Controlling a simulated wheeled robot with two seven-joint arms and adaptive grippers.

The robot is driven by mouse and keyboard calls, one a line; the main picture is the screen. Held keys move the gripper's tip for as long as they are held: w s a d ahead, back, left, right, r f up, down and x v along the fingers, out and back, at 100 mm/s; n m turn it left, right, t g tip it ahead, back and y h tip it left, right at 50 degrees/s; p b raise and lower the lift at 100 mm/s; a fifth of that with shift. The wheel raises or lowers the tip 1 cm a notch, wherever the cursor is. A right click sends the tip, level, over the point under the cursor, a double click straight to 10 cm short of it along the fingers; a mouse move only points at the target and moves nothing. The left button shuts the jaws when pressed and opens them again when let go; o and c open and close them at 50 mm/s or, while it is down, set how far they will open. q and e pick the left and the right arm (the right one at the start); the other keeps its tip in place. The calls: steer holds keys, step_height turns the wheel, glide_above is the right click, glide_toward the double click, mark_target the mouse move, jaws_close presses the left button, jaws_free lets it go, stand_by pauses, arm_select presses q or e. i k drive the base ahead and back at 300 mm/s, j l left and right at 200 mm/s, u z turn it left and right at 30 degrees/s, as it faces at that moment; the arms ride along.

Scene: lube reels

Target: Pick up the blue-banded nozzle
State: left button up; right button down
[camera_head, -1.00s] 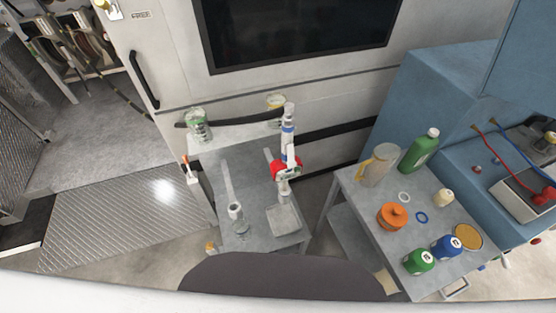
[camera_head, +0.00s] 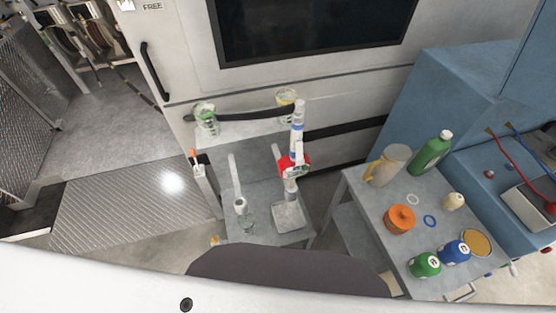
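What looks like the blue-banded nozzle (camera_head: 297,127) stands upright on the small grey work stand in the middle of the head view. It is pale, with a blue band and a red part (camera_head: 291,165) lower down. Its lower end is over a grey post, and I cannot tell how it is held. A plain grey upright piece (camera_head: 234,180) stands to its left, with a white-topped fitting (camera_head: 241,205) in front. Neither of my grippers is in view, and nothing touches the nozzle.
The grey stand (camera_head: 262,160) also bears a green-marked glass jar (camera_head: 206,118), a yellow-marked jar (camera_head: 286,102) and a square tray (camera_head: 289,216). A side table (camera_head: 365,205) at right holds a jug (camera_head: 387,165), bottles and an orange can (camera_head: 400,219).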

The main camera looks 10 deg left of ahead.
mark_target(298, 116)
steer(key=k+l+u, duration=0.25)
steer(key=l, duration=0.15)
steer(key=l+u, duration=0.25)
steer(key=l, duration=0.2)
steer(key=k+l+u, duration=0.25)
steer(key=l, duration=0.1)
